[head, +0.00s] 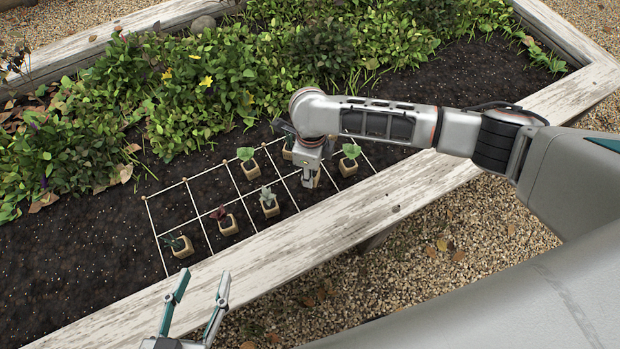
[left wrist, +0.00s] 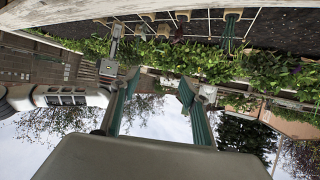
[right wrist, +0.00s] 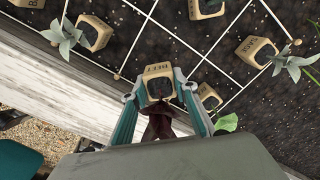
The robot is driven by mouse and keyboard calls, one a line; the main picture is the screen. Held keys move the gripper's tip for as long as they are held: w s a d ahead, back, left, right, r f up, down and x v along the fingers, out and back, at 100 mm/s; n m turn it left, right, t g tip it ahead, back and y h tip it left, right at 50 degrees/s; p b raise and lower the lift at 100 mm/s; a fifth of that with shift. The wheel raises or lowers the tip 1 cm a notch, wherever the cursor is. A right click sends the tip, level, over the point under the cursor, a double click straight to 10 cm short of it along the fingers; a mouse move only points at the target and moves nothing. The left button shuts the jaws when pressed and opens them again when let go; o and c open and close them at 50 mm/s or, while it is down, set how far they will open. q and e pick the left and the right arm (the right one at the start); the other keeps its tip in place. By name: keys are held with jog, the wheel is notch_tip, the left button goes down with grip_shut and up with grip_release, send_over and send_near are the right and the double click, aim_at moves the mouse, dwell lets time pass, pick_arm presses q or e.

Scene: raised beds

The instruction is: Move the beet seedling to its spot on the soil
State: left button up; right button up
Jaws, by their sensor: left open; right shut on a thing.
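My right gripper (right wrist: 161,94) is shut on the cube pot (right wrist: 157,71) of the beet seedling, marked BEET, with dark red leaves (right wrist: 161,122). In the head view my right gripper (head: 311,178) points down over the string grid (head: 206,199) on the soil, and hides most of the held seedling. Whether the pot touches the soil I cannot tell. My left gripper (head: 194,303) is open and empty in front of the bed's near board; its two fingers also show apart in the left wrist view (left wrist: 157,90).
Potted seedlings stand in the grid: a dark red one (head: 228,223), a grey-leaved one (head: 269,207), a dark green one (head: 182,246), and green ones (head: 250,169) (head: 348,166) either side of my right gripper. The wooden board (head: 290,243) edges the bed. Dense plants (head: 190,95) grow behind.

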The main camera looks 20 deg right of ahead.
jog(key=f, duration=0.2)
jog(key=f+b, duration=0.1)
jog(key=f, duration=0.1)
jog(key=shift+s, duration=0.3)
jog(key=shift+w+f+b, duration=0.2)
jog(key=shift+f+b, duration=0.2)
jog(key=shift+f, duration=0.35)
jog(key=shift+r, duration=0.15)
jog(key=shift+f, duration=0.3)
jog(key=o, duration=1.1)
pick_arm(q)
jog(key=shift+d+r+n+h, duration=0.15)
jog(key=shift+d+n, duration=0.15)
jog(key=shift+d, duration=0.2)
jog(key=shift+d+r+n+h, duration=0.15)
jog(key=shift+d+n, duration=0.15)
jog(key=shift+d, duration=0.2)
pick_arm(e)
jog(key=shift+r, duration=0.1)
